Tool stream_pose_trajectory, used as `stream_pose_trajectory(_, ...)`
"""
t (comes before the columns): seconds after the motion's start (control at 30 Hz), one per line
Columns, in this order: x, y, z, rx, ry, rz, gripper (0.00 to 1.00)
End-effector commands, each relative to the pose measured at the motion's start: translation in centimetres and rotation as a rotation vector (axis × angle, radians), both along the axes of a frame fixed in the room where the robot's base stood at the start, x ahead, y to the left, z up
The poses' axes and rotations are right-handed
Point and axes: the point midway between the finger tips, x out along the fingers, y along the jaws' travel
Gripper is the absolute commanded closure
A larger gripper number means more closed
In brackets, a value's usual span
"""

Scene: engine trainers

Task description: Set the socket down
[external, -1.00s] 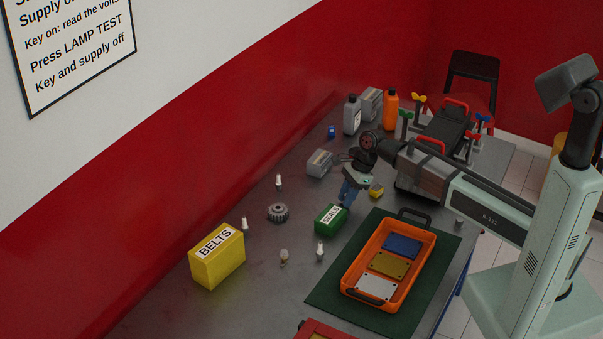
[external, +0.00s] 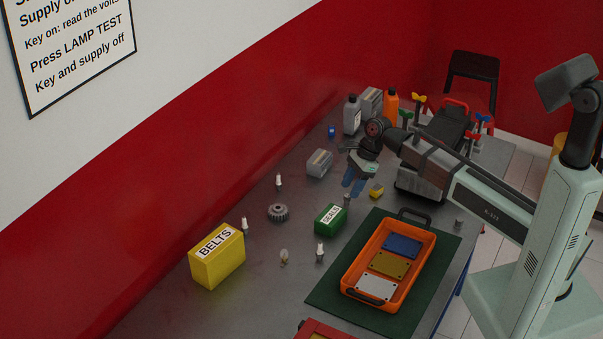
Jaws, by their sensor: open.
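A small grey cylinder that looks like the socket (external: 347,200) stands upright on the grey table, just right of the green SEALS box (external: 329,218). My gripper (external: 353,189) is just above it, with its blue fingers spread apart and nothing seen between them. The fingertips look clear of the socket. Another small grey cylinder (external: 458,225) stands near the table's right edge.
A yellow block (external: 376,191) lies right of the gripper. An orange tray (external: 345,283) with coloured plates sits on a green mat (external: 324,291). A yellow BELTS box (external: 218,262), a gear (external: 278,212) and several white plugs stand to the left. A grey engine unit is behind.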

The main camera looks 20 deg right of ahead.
Motion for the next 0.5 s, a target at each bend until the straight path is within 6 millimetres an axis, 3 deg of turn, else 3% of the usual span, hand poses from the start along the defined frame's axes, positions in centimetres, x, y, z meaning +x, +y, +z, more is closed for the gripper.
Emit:
stream_pose_trajectory(0.3, 0.3, -1.9, 4.6, 0.001, -0.002, -0.001, 0.51)
stream_pose_trajectory(0.5, 0.5, -2.7, 6.4, 0.000, -0.001, -0.001, 0.51)
